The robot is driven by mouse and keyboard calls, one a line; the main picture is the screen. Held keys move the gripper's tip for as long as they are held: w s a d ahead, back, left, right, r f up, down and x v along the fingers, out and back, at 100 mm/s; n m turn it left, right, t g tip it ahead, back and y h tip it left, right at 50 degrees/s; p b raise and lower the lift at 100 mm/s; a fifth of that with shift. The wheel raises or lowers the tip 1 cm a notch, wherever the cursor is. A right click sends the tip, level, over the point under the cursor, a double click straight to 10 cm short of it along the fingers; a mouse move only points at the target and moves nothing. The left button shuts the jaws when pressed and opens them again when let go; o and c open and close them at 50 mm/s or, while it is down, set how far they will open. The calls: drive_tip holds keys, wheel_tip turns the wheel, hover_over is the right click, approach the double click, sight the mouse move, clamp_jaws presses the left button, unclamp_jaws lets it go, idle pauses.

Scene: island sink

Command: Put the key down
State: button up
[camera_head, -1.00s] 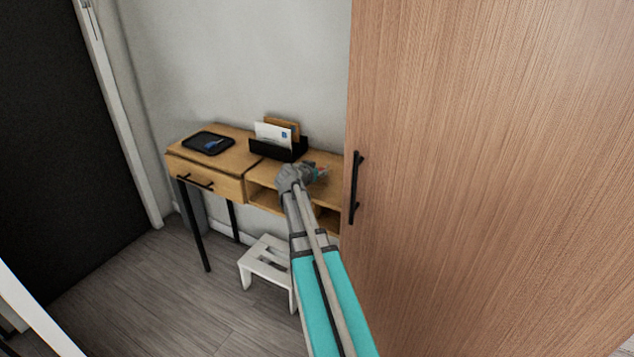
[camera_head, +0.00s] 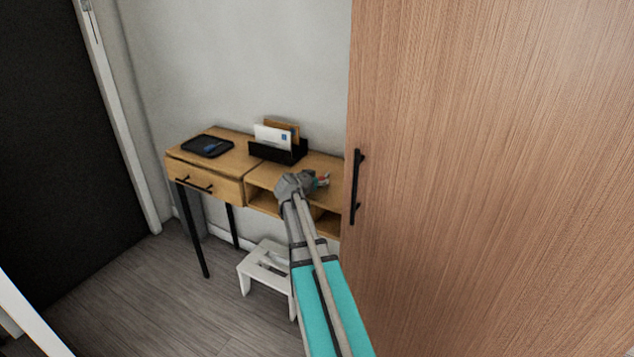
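My gripper (camera_head: 318,181) is at the right part of a wooden desk (camera_head: 232,161), low over or at its top near the front edge. It is small and mostly hidden behind my wrist, so I cannot tell whether it is open or shut. A little red and teal shows at its fingers. No key can be made out there. A black tray (camera_head: 193,150) lies on the left of the desktop with a small blue item (camera_head: 213,147) in it, too small to identify.
A black letter holder (camera_head: 290,156) with envelopes stands on the desk, left of and behind my gripper. A tall wooden cabinet door (camera_head: 480,180) with a black handle (camera_head: 356,187) closes off the right. A white step stool (camera_head: 270,270) stands on the floor below.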

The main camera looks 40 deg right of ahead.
drive_tip(key=shift+o, duration=0.2)
drive_tip(key=shift+r, duration=0.2)
drive_tip(key=p+v, duration=0.5)
drive_tip(key=v, duration=0.7)
idle(0.7)
drive_tip(key=shift+a+f, duration=0.1)
drive_tip(key=shift+a, duration=0.05)
drive_tip(key=s+a+f+n+g+y, duration=0.1)
drive_tip(key=s+a+f+n+y, duration=0.2)
drive_tip(key=a, duration=0.8)
drive_tip(key=s+a+f+n+g+y, duration=0.2)
drive_tip(key=s+a+f+n+y, duration=0.2)
drive_tip(key=a, duration=0.7)
drive_tip(key=s+a+f+n+g+y, duration=0.2)
drive_tip(key=s+a+f+n+y, duration=0.2)
drive_tip(key=a, duration=0.7)
drive_tip(key=s+n+y, duration=0.1)
drive_tip(key=n, duration=0.1)
drive_tip(key=shift+s+a+f+n+y, duration=0.2)
drive_tip(key=shift+s+n+y, duration=0.05)
drive_tip(key=shift+n+y, duration=0.05)
